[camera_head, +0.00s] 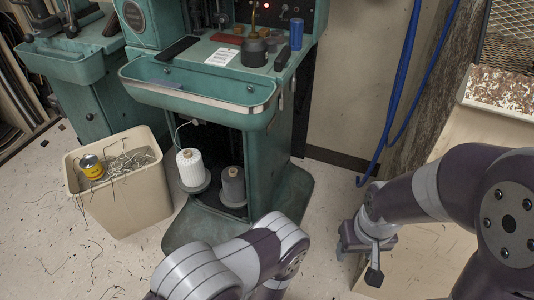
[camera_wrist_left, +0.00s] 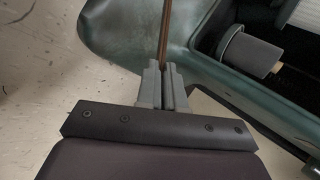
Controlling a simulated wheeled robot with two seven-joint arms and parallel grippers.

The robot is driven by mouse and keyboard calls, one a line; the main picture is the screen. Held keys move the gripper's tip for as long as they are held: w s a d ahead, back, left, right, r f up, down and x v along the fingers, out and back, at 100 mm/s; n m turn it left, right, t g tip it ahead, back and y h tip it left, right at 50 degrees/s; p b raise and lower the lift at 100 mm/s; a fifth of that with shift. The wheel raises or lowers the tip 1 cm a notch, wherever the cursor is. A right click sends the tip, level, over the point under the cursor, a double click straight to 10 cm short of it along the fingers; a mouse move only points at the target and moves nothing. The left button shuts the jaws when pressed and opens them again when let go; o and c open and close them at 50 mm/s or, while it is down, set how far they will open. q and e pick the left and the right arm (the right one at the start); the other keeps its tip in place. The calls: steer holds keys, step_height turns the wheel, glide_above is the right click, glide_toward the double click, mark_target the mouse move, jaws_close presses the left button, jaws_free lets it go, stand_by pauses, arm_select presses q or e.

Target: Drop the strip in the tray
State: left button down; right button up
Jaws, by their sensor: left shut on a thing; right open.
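A thin brown strip (camera_wrist_left: 165,28) stands up between the fingertips of my left gripper (camera_wrist_left: 163,82) in the left wrist view. The gripper is shut on it, and the strip runs out of the top of the picture. In the head view my left arm is at the bottom centre, and its gripper and the strip are hidden. The teal tray (camera_head: 262,115) hangs on the front of the green machine, above and beyond my left arm, with a small purple piece inside. My right gripper (camera_head: 360,254) is open and empty at the lower right.
The machine's open lower bay holds a white thread spool (camera_head: 190,168) and a grey spool (camera_head: 233,186). A beige bin (camera_head: 125,200) of scraps with a yellow can stands left. Blue hoses (camera_head: 398,90) hang at right.

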arm_select(q)
steer(key=w+r+m, duration=0.1)
steer(key=w+r+m+h, duration=0.1)
steer(key=r, duration=0.1)
steer(key=w+d+r+h, duration=0.1)
steer(key=w, duration=0.1)
steer(key=shift+w+r+m+t, duration=0.1)
steer(key=shift+r+m+t, duration=0.05)
steer(key=shift+m+t, duration=0.2)
steer(key=w+a+r, duration=0.5)
steer(key=a+r, duration=0.3)
steer(key=w+a+r, duration=0.6)
steer(key=a+r, duration=0.1)
steer(key=r, duration=0.1)
steer(key=s+r+p, duration=0.2)
steer(key=r+p, duration=0.9)
steer(key=p, duration=0.2)
steer(key=s+r+p, duration=0.3)
steer(key=r+p, duration=0.9)
steer(key=s+r+p, duration=0.2)
steer(key=r+p, duration=1)
steer(key=p, duration=0.1)
steer(key=shift+s+r+p, duration=0.25)
steer(key=shift+s+p, duration=0.1)
steer(key=shift+f, duration=0.1)
